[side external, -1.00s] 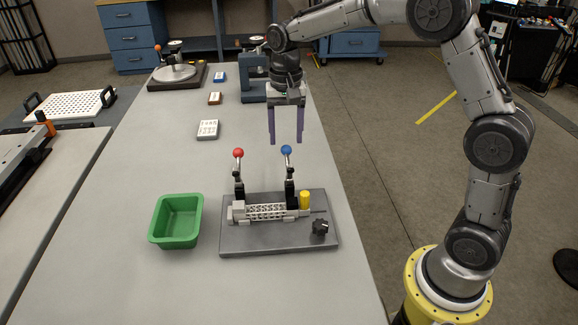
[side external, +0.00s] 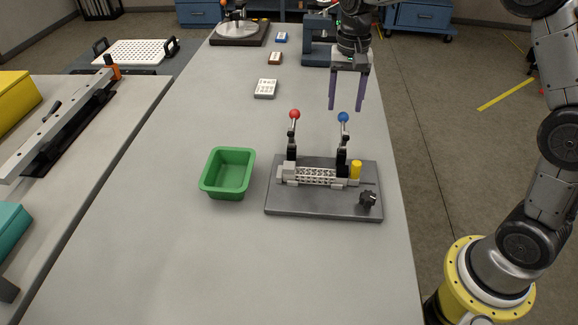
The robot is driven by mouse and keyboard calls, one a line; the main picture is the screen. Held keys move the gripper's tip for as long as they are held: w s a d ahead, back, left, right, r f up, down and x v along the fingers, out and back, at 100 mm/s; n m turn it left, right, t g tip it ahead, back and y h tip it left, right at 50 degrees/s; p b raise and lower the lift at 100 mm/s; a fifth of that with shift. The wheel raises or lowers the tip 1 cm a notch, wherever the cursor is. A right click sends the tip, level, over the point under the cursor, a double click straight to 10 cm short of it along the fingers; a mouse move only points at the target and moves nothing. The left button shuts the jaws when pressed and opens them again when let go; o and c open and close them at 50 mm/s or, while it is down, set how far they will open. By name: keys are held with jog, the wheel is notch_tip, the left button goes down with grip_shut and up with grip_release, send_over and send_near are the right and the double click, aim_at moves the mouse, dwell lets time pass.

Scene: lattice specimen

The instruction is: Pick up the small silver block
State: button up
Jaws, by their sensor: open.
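My gripper (side external: 346,107) has two long purple fingers pointing down, spread apart with nothing between them. It hangs just above the blue-knobbed lever (side external: 343,118) in the picture. A dark grey fixture plate (side external: 310,205) holds a pale lattice bar (side external: 315,176) lying between light grey end pieces. A small silver-grey block (side external: 289,171) sits at the bar's left end, by the red-knobbed lever (side external: 294,114). Another small pale piece (side external: 352,183) is at the right end. I cannot tell for certain which of these is the small silver block.
A yellow cylinder (side external: 356,170) and a black knob (side external: 368,199) are on the plate's right side. An empty green bin (side external: 228,188) stands left of the plate. A small white tray (side external: 265,89) lies farther back. The near table is clear.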

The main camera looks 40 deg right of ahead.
jog(key=shift+o, duration=0.4)
